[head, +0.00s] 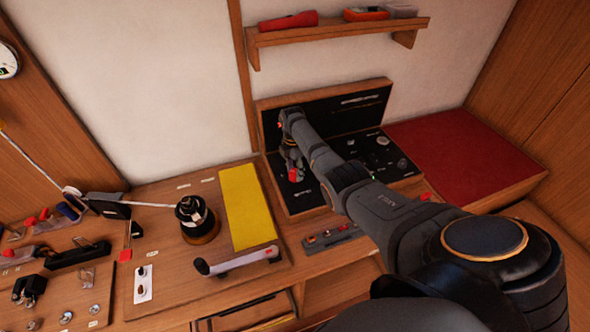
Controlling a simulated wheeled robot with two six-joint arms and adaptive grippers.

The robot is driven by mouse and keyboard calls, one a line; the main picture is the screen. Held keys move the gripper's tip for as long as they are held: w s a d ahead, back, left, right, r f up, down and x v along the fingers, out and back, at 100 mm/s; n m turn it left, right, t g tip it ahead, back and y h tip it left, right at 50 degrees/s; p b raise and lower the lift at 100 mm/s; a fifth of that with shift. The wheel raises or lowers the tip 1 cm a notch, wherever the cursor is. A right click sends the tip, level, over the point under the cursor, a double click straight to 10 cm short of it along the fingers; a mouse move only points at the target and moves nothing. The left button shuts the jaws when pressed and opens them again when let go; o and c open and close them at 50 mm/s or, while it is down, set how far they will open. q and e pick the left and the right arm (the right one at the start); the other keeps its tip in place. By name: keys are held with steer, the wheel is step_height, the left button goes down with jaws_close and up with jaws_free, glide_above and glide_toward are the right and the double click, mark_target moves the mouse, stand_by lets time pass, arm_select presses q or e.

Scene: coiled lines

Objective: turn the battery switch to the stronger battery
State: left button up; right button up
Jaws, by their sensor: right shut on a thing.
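My right arm reaches in from the lower right to a dark panel (312,205) set in a wooden frame. My right gripper (293,168) points down over the left part of this panel and is shut on a red knob (295,176), which looks like the battery switch. The fingers and wrist partly hide the knob, so I cannot read which way it points. Small round dials or knobs (382,141) show on the panel's right part, too small to read. No battery can be made out. My left gripper is not in view.
A shelf (340,31) above holds a red flashlight (288,21) and an orange item (366,13). A red cushion (455,150) lies right of the panel. On the left are a yellow pad (247,205), a winch (196,219), a handle (237,262) and several fittings.

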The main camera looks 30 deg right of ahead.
mark_target(293, 171)
steer(key=shift+w+r+n, duration=0.1)
steer(key=shift+n, duration=0.9)
steer(key=o, duration=1.2)
steer(key=shift+c, duration=0.2)
step_height(293, 171, up, 12)
steer(key=shift+w, duration=0.25)
steer(key=shift+a, duration=0.1)
